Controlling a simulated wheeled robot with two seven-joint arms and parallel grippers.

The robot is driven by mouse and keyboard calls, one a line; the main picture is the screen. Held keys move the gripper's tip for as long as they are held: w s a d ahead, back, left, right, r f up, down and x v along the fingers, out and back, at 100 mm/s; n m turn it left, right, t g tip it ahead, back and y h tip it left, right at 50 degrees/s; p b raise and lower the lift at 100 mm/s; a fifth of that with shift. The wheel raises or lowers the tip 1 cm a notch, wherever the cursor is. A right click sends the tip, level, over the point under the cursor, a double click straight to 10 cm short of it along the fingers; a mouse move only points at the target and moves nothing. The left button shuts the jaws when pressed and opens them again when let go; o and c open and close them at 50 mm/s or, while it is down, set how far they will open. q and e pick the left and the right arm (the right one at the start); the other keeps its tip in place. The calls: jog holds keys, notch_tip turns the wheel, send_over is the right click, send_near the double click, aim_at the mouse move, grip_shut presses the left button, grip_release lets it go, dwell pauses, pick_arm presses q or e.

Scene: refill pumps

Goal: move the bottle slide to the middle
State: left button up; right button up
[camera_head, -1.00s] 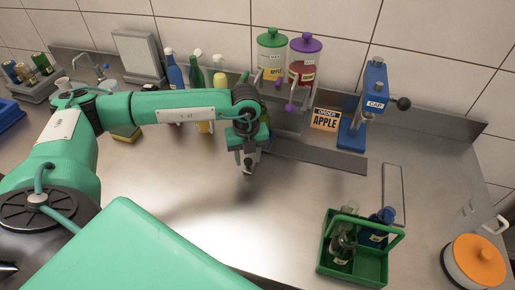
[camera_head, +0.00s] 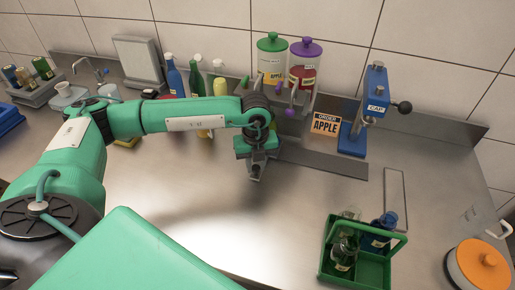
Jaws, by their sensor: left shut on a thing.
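My left gripper (camera_head: 255,176) points down at the left end of a dark flat rail (camera_head: 325,160) in front of the dispensers. It is shut on the bottle slide, which is mostly hidden behind the fingers and wrist. The green-lidded dispenser (camera_head: 271,62) with an apple label and the purple-lidded dispenser (camera_head: 304,65) with red contents stand behind the rail. The blue cap press (camera_head: 373,105) stands at the rail's right end. My right gripper is not in view.
An order card reading apple (camera_head: 325,124) stands behind the rail. A green carrier (camera_head: 328,262) with several bottles is at the front right, beside an orange-lidded pot (camera_head: 480,262). Spray bottles (camera_head: 174,76) stand behind my left arm. The middle counter (camera_head: 210,210) is clear.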

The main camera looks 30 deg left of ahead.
pick_arm(q)
jog(key=shift+w+d+b, duration=0.3)
jog(key=shift+w+d, duration=0.05)
jog(key=shift+d, duration=1.25)
jog(key=shift+w+d+b, duration=0.3)
jog(key=shift+w+d, duration=0.1)
jog(key=shift+d, duration=1.15)
jog(key=shift+w+d+b, duration=0.3)
jog(key=shift+w+d, duration=0.05)
jog(key=shift+d, duration=1.25)
jog(key=shift+w+d+b, duration=0.2)
jog(key=shift+w+d, duration=0.05)
jog(key=shift+d, duration=0.7)
jog(key=shift+w+d+b, duration=0.2)
jog(key=shift+d, duration=0.75)
jog(key=shift+w+d+b, duration=0.2)
jog(key=shift+w+d, duration=0.05)
jog(key=shift+d, duration=0.7)
jog(key=shift+w+d, duration=0.15)
jog(key=shift+d, duration=0.2)
jog(key=o, duration=0.9)
jog(key=shift+f+b, duration=0.1)
jog(key=shift+b, duration=0.2)
